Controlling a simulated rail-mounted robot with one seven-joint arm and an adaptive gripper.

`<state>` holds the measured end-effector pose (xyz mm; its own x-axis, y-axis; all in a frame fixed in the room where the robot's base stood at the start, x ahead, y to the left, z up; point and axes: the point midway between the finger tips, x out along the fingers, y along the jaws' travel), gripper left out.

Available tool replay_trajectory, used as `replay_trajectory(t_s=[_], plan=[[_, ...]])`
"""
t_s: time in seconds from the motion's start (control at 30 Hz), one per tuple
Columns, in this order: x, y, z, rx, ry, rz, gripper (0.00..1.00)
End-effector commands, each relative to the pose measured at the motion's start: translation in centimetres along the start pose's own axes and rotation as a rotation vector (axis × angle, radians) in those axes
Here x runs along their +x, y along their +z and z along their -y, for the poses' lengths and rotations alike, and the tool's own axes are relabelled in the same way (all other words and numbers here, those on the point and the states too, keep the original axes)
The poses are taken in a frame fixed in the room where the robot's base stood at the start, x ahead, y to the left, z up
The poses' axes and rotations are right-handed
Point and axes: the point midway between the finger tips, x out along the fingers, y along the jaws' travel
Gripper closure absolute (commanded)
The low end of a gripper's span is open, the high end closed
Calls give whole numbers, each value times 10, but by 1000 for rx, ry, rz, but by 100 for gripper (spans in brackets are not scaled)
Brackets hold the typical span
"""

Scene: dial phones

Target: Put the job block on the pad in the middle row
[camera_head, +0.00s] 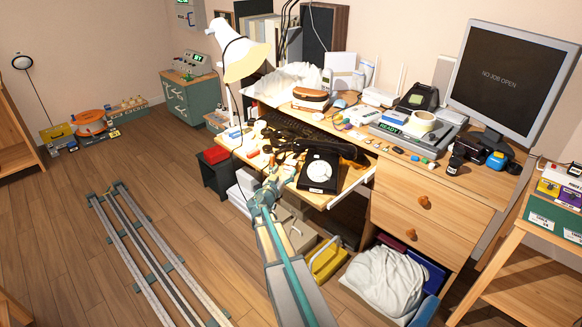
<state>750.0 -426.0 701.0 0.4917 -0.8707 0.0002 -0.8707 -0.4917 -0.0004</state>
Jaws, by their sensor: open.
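My gripper (281,148) is at the end of my arm, over the left part of the desk (350,181), and is open. Its dark shape merges with dark things behind it, so its fingertips are hard to make out. A black dial phone (319,171) with a white dial is just right of it. Small coloured pieces (253,153) lie left of the gripper; I cannot tell which, if any, is the job block. A grey device (437,137) with a green READY display (390,128) stands farther right. The middle-row pad cannot be made out.
A monitor (515,75) reading NO JOB OPEN stands at the back right. A white lamp (243,58) rises behind the gripper. Small blocks, a tape roll (421,121) and gadgets crowd the desktop. A rail (150,255) runs along open floor at left.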

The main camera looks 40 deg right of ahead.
Motion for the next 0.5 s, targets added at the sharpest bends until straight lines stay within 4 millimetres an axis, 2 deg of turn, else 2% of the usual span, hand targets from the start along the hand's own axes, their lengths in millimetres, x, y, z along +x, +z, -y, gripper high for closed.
replay_trajectory(t_s=[0.33,0.5], plan=[[43,-1,0,0,1,0,31],[50,0,-1,-1,-1,1,31]])
